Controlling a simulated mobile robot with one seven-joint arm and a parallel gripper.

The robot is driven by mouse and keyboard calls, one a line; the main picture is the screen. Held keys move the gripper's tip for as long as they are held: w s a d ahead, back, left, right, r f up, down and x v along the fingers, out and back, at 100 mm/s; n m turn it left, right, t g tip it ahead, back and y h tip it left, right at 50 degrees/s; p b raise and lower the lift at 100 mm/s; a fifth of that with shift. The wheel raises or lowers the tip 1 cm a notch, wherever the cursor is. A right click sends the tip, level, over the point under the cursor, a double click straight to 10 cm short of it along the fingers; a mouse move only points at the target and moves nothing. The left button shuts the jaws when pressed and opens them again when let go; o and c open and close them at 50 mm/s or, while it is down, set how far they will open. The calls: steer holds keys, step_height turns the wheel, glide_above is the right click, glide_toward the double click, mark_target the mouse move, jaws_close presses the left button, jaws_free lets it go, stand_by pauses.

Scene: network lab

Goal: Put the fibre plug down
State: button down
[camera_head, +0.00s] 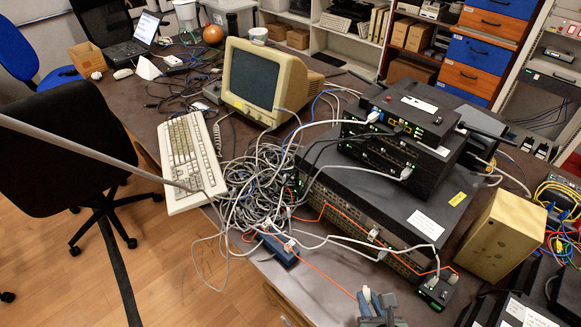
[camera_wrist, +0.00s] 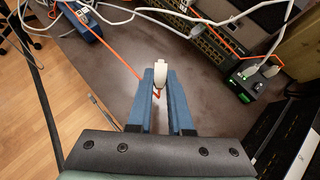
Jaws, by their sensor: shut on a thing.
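The fibre plug (camera_wrist: 160,74) is a small white plug with an orange cable. It sits between the tips of the two blue fingers of my gripper (camera_wrist: 160,82) in the wrist view. My gripper is shut on it. The orange cable leads off to the left from the fingertips. In the head view my gripper (camera_head: 376,299) shows at the bottom edge, above the front of the dark table (camera_head: 335,275); the plug there is mostly hidden by the fingers. Bare tabletop lies beyond and around the fingertips in the wrist view.
A small green-fronted box (camera_head: 436,291) with plugs stands right of my gripper. Stacked black network gear (camera_head: 400,195) stands behind it. A tangled cable heap (camera_head: 255,190) and a blue box (camera_head: 278,250) lie to the left. A tan box (camera_head: 500,235) is at right.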

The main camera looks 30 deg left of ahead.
steer(key=shift+w+a, duration=0.2)
steer(key=shift+w, duration=0.3)
step_height(320, 180, down, 10)
steer(key=shift+r+b, duration=0.1)
steer(key=shift+b, duration=1.1)
